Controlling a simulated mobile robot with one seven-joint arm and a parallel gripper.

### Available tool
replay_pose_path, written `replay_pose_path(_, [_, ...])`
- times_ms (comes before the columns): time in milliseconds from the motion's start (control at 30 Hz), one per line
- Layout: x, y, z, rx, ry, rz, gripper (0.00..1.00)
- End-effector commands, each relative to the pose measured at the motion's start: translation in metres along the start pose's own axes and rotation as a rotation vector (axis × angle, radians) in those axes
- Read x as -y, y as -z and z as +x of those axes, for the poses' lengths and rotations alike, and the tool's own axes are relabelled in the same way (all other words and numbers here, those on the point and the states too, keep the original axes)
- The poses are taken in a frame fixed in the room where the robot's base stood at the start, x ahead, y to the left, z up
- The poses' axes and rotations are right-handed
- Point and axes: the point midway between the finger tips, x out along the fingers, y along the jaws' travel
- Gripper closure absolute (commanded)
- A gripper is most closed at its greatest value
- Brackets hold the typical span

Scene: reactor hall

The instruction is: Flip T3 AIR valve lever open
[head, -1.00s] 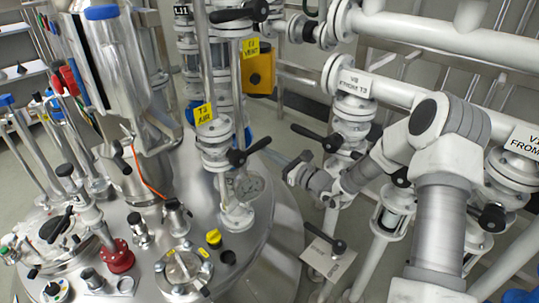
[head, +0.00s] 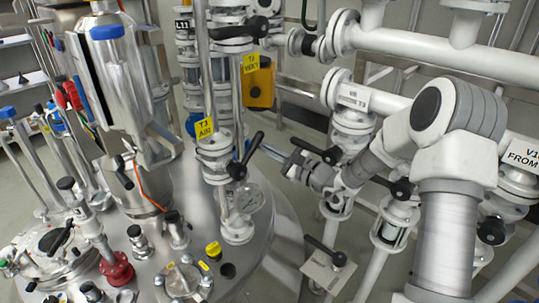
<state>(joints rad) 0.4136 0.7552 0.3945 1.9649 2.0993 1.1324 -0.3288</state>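The T3 AIR valve (head: 213,157) sits on a vertical pipe above the steel vessel lid, with a yellow T3 AIR tag (head: 206,127) on it. Its black lever (head: 252,148) slants steeply, upper end to the right, and has a round knob at the lower left. My gripper (head: 268,150) reaches in from the right, its thin silver fingers pointing left at the lever's right side. The tips appear very close to the lever; I cannot tell whether they touch it. The fingers are too small to show whether they are open or shut.
A black-levered valve (head: 340,150) on the white V8 piping stands just behind my wrist. A yellow box (head: 260,84) hangs behind the T3 pipe. White pipes crowd the right side.

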Motion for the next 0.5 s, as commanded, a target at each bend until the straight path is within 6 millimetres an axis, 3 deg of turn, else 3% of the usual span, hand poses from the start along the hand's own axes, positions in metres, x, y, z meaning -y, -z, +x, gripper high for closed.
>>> replay_pose_path(33, [0.0, -0.015, 0.004, 0.022, -0.005, -0.056, 1.0])
replay_pose_path(100, [-0.001, -0.021, 0.005, 0.024, -0.008, -0.122, 1.0])
replay_pose_path(500, [-0.012, -0.054, 0.006, 0.025, -0.01, -0.113, 1.0])
